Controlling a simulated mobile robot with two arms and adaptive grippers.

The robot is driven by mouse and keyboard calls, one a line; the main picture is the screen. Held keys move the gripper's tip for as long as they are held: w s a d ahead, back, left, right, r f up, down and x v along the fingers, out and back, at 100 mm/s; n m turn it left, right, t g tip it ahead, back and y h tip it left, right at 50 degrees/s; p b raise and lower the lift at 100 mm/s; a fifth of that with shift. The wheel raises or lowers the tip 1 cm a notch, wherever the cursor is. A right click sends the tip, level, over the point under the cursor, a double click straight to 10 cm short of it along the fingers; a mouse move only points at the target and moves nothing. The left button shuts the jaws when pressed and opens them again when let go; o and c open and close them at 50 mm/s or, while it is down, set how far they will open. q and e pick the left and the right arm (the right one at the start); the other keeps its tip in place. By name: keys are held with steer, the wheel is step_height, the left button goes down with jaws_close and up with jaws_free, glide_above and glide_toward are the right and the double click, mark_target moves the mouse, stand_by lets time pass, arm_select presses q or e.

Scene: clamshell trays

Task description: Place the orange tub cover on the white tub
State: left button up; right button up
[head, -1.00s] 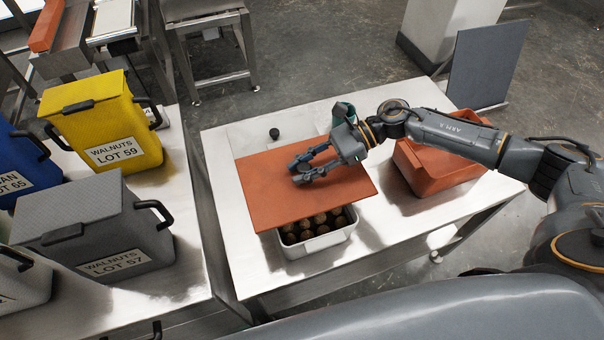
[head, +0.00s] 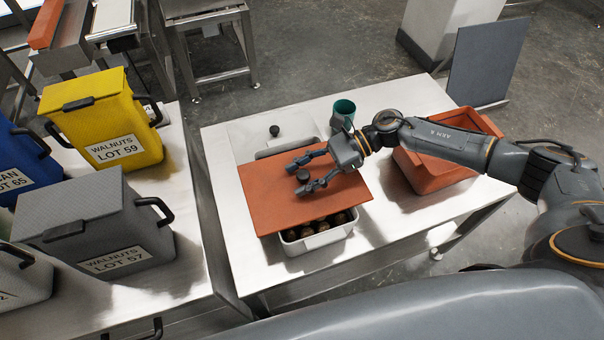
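The flat orange cover (head: 270,205) with a dark knob (head: 303,176) lies askew over the white tub (head: 318,241). It appears to rest on the rim and overhangs the tub's left side. The tub's near end shows beyond the cover, with round brown walnuts (head: 318,228) inside. My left gripper is not in view.
A teal cup (head: 343,110) stands behind my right gripper. An orange bin (head: 425,180) stands to the right, partly under my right arm. A small dark round object (head: 274,131) is at the table's back left. The table's left strip (head: 218,170) is clear.

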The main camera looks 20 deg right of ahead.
steer(key=shift+r+p, duration=0.45)
steer(key=shift+p, duration=0.05)
steer(key=b+v, duration=0.1)
steer(key=v, duration=0.2)
steer(key=b+v, duration=0.1)
steer(key=v, duration=0.3)
steer(key=b+v, duration=0.1)
steer(key=v, duration=0.2)
steer(key=shift+d+f+b, duration=0.15)
steer(key=shift+d+b, duration=0.2)
steer(key=shift+d, duration=0.1)
steer(key=shift+d+r, duration=0.35)
steer(key=shift+d, duration=0.15)
